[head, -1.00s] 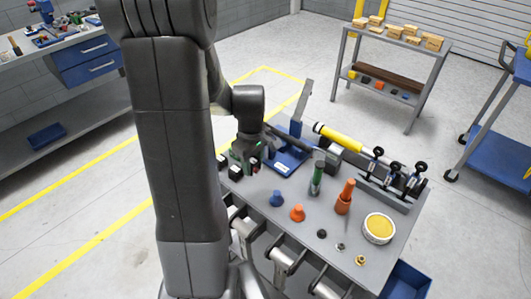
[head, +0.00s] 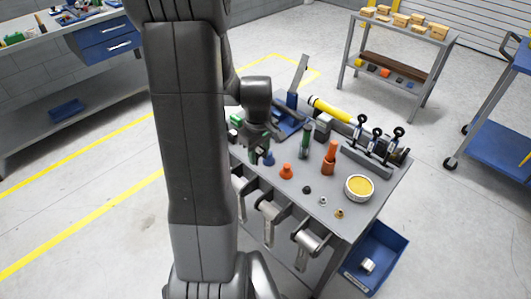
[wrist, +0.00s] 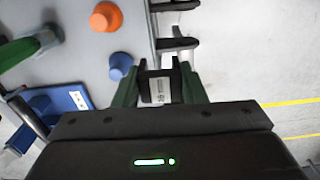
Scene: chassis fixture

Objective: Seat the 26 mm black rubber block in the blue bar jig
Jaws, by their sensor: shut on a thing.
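My gripper (wrist: 160,92) shows in the wrist view with its green fingers shut on a black block (wrist: 159,90) that has a pale label. In the head view my gripper (head: 261,148) is over the front left edge area of the bench, near the blue cone-shaped piece, and the block cannot be made out there. The blue bar jig (head: 287,127) lies farther back on the bench, with a grey bar standing up at a tilt. In the wrist view the jig (wrist: 68,103) is at the left, apart from the gripper and partly hidden by its body.
A blue knob (head: 268,158) and an orange knob (head: 286,171) stand close to my gripper. A row of clamps (head: 375,145) lines the right side.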

